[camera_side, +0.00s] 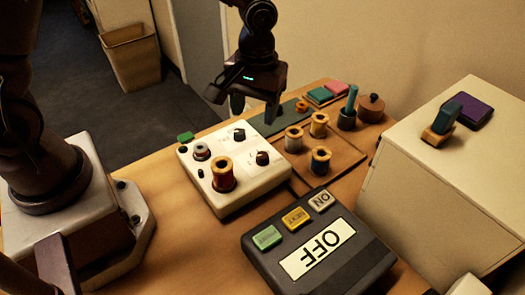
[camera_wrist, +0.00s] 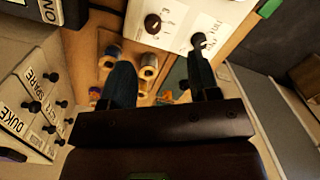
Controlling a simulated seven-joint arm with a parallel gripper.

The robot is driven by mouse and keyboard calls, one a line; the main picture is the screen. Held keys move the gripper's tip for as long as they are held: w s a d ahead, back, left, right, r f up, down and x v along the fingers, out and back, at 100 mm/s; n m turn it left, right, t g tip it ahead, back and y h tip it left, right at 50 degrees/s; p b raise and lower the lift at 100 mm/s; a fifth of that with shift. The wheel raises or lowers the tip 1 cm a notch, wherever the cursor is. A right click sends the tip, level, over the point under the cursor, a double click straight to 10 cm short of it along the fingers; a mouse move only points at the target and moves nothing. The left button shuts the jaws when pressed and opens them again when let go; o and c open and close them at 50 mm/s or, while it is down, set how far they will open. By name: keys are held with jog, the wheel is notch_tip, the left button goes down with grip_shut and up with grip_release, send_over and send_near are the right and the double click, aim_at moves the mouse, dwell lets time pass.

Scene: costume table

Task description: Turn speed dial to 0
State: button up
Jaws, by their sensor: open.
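The white control box (camera_side: 232,195) stands on the table and carries two black dials, a far one (camera_side: 239,134) and a near one (camera_side: 262,158). Both dials also show at the top of the wrist view, one left (camera_wrist: 152,22) and one right (camera_wrist: 198,40). My gripper (camera_side: 254,106) is open and empty, raised above the back of the box, fingers pointing down. In the wrist view its right finger reaches close below the right dial, with no clear contact.
A thread spool (camera_side: 222,175) stands on the box. A wooden tray (camera_side: 343,157) with several spools lies to its right. A dark unit (camera_side: 350,268) reading OFF is in front. A large pale box (camera_side: 435,185) stands at right. Bare tabletop lies left of the control box.

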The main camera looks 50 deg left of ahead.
aim_at(263, 155)
jog(key=f+n, duration=0.1)
jog(key=f, duration=0.3)
jog(key=w+f+n, duration=0.1)
jog(key=f, duration=0.7)
jog(key=shift+w+d+f+n+t, duration=0.2)
jog(key=shift+w+n+t, duration=0.1)
jog(key=shift+n, duration=0.1)
jog(key=c, duration=0.9)
